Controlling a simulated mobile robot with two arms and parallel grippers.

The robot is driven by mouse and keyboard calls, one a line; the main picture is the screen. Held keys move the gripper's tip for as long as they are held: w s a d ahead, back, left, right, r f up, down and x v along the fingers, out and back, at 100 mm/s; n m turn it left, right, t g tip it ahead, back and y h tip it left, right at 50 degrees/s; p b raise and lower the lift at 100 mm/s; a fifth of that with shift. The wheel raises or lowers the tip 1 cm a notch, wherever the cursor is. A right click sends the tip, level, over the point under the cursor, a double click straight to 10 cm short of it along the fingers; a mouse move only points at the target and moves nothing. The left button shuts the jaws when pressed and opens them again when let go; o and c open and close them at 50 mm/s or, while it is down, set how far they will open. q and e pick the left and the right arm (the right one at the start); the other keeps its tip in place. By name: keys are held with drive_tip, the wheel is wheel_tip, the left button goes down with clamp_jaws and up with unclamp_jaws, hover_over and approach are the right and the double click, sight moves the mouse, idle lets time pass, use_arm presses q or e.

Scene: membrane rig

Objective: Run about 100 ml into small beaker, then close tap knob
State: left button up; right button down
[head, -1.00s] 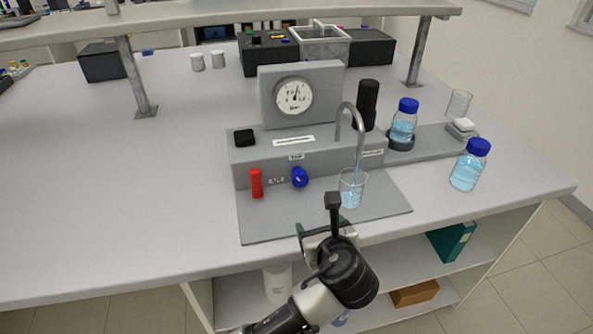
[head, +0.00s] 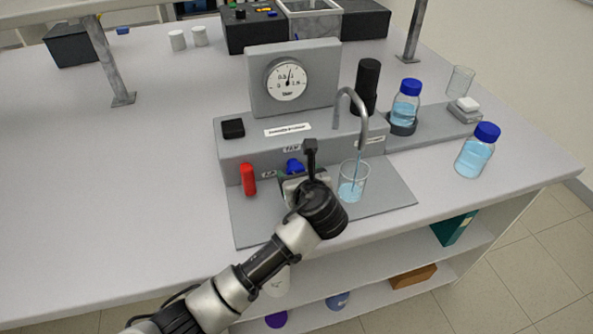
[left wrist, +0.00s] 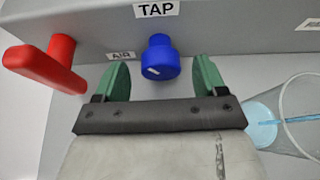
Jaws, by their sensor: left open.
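The blue tap knob (left wrist: 159,58) sits on the rig's front face under the TAP label. It shows partly behind my gripper in the head view (head: 294,166). My left gripper (left wrist: 162,82) is open, its green fingers on either side of the knob's line and just short of it, not closed on it. The small beaker (head: 353,181) stands on the grey base plate under the curved spout (head: 350,98). A stream of pale blue liquid runs into it, and liquid stands in its lower part. Its graduations are too small to read. My right gripper is not in view.
A red air lever (head: 248,180) is close left of the knob, also large in the left wrist view (left wrist: 45,65). A pressure gauge (head: 287,79) stands behind. Blue-capped bottles (head: 475,155) and an empty beaker (head: 460,80) are at right. The table's left side is clear.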

use_arm(q)
drive_tip(key=shift+x, duration=0.95)
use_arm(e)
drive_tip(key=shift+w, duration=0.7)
use_arm(q)
drive_tip(key=c, duration=0.9)
drive_tip(key=p, duration=0.1)
drive_tip(key=n+h+p, duration=0.1)
drive_tip(key=p, duration=0.1)
drive_tip(key=shift+s+r+n, duration=0.1)
drive_tip(key=shift+r+n, duration=0.15)
drive_tip(key=shift+n, duration=0.05)
drive_tip(key=shift+a+f+n+t+h+p, duration=0.1)
drive_tip(key=shift+f+n+t+h+p, duration=0.05)
drive_tip(key=shift+n+t+h+p, duration=0.2)
drive_tip(key=shift+f+n+h, duration=0.1)
drive_tip(key=shift+n+h, duration=0.15)
drive_tip(key=shift+n, duration=0.4)
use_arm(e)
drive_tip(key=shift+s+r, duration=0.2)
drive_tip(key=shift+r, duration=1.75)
use_arm(q)
drive_tip(key=o, duration=0.9)
